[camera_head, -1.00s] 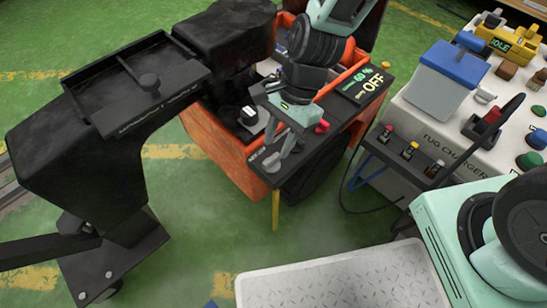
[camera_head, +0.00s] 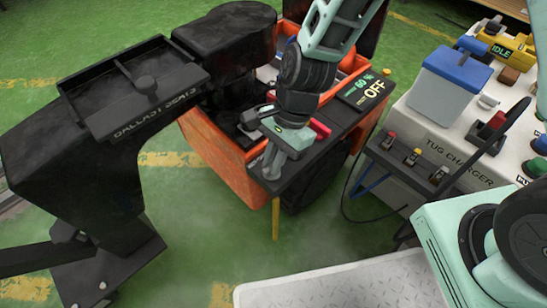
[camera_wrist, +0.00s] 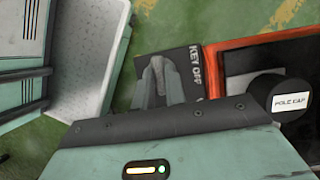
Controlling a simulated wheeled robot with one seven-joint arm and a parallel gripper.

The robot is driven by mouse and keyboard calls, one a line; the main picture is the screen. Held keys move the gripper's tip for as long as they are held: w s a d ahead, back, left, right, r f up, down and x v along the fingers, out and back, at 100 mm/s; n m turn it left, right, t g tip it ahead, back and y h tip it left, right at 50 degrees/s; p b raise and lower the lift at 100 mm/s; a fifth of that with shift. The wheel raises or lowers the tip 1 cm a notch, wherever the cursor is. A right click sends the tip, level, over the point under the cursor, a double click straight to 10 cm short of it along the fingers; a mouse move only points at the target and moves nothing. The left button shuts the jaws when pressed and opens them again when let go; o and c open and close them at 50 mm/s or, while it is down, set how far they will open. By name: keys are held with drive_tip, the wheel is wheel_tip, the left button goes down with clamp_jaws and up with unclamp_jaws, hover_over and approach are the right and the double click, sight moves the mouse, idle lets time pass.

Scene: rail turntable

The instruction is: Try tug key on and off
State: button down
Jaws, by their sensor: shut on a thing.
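The orange tug (camera_head: 222,155) stands in the middle of the head view, with a dark control panel (camera_head: 318,158) on its near side. My gripper (camera_head: 268,168) points down at the near left corner of this panel. In the wrist view my gripper (camera_wrist: 158,78) has its grey fingers close together beside the white "KEY OFF" lettering (camera_wrist: 194,66). It is shut on the key, which the fingers largely hide. The tug's display (camera_head: 366,91) reads "OFF" with a 60 figure. A red part (camera_head: 320,130) shows beside my gripper.
A black ballast arm (camera_head: 140,95) stands left of the tug. The tug charger (camera_head: 450,150) stands at the right, with several colored plugs on its front shelf and a cable hanging nearby. A black pole cap (camera_wrist: 272,88) lies close right of my gripper.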

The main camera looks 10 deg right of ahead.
drive_tip(key=shift+r+p, duration=0.1)
drive_tip(key=shift+p, duration=0.25)
drive_tip(key=shift+r+n+p, duration=0.15)
drive_tip(key=shift+n+p, duration=0.55)
drive_tip(key=shift+p, duration=0.2)
drive_tip(key=n+g+h+p, duration=0.1)
drive_tip(key=n+p, duration=0.1)
drive_tip(key=p, duration=0.1)
drive_tip(key=shift+r+p, duration=0.1)
drive_tip(key=shift+p, duration=0.25)
drive_tip(key=n+h+p, duration=0.1)
drive_tip(key=n+p, duration=0.2)
drive_tip(key=shift+w+a+g, duration=0.1)
drive_tip(key=shift+g, duration=0.2)
drive_tip(key=n+h+p, duration=0.1)
drive_tip(key=n+p, duration=0.2)
drive_tip(key=shift+a+n, duration=0.1)
drive_tip(key=shift+n, duration=0.2)
drive_tip(key=n+h+p, duration=0.1)
drive_tip(key=n+p, duration=0.1)
drive_tip(key=n, duration=0.1)
drive_tip(key=shift+a+f+n+h+p, duration=0.1)
drive_tip(key=shift+f+n+h+p, duration=0.1)
drive_tip(key=shift+n+h+p, duration=0.15)
drive_tip(key=shift+f+n+h+p, duration=0.15)
drive_tip(key=shift+n+h+p, duration=0.7)
drive_tip(key=shift+n, duration=1.3)
drive_tip(key=shift+a, duration=0.1)
